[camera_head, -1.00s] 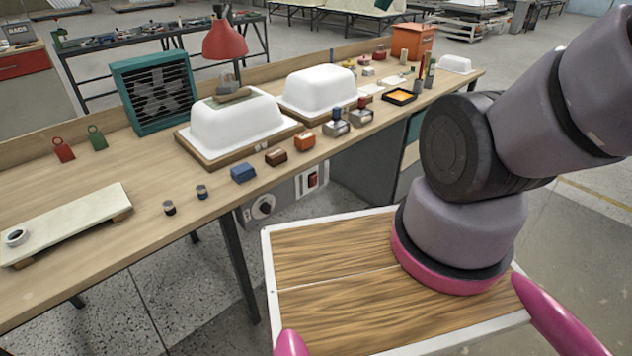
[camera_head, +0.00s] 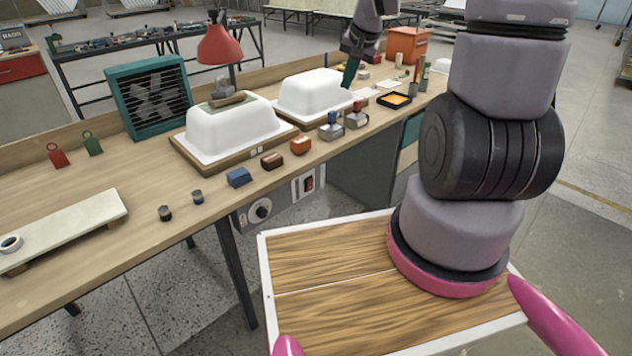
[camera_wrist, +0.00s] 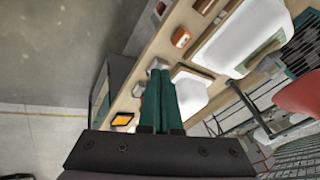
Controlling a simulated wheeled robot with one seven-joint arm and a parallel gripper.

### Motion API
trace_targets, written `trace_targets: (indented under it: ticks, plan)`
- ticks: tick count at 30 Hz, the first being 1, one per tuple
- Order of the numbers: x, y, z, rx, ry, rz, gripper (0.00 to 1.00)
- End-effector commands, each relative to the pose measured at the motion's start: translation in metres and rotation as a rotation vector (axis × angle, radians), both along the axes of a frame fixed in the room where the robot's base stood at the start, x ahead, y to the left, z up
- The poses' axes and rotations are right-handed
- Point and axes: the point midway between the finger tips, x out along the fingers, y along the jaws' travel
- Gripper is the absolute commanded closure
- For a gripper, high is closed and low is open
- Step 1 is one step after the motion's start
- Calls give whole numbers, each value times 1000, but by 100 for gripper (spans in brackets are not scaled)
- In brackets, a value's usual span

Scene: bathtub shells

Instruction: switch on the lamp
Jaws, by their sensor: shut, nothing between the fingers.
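The lamp has a red shade (camera_head: 221,45) and stands at the back of the bench, behind the nearer white tub shell. Its shade also shows at the right edge of the wrist view (camera_wrist: 299,95). I cannot tell whether it is lit. A red rocker switch (camera_head: 308,183) and a round dial (camera_head: 261,210) sit on a grey panel under the bench's front edge; whether they belong to the lamp does not show. My gripper (camera_head: 348,82) is above the right end of the farther tub shell, well right of the lamp. Its green fingers (camera_wrist: 159,76) are together and empty.
Two white tub shells (camera_head: 232,127) (camera_head: 313,92) stand on wooden boards. A teal fan (camera_head: 148,97) is at back left. Coloured blocks (camera_head: 239,177) and two stamp-like tools (camera_head: 331,127) line the front edge. An orange box (camera_head: 408,45) stands at back right.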

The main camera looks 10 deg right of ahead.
Motion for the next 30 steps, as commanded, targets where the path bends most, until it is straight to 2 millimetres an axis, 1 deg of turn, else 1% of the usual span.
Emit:
trace_targets:
  ticks: [1, 6, 8, 9, 14, 15, 17, 18, 21, 24, 27, 30]
  plan:
    - [5, -1, -19, 14, 19, -14, 100]
    - [22, -4, -75, 59, 45, -67, 100]
    - [26, -4, -95, 77, 55, -86, 100]
    - [28, -4, -109, 90, 62, -101, 100]
    - [34, -2, -162, 144, 85, -161, 100]
    - [34, -1, -176, 158, 91, -180, 100]
    - [34, 1, -195, 180, 98, -205, 100]
    - [33, 2, -208, 194, 103, -224, 100]
    - [31, 6, -238, 231, 115, -270, 100]
    - [27, 11, -262, 262, 124, -312, 100]
    - [25, 15, -280, 285, 130, -347, 100]
    - [23, 18, -292, 300, 133, -369, 100]
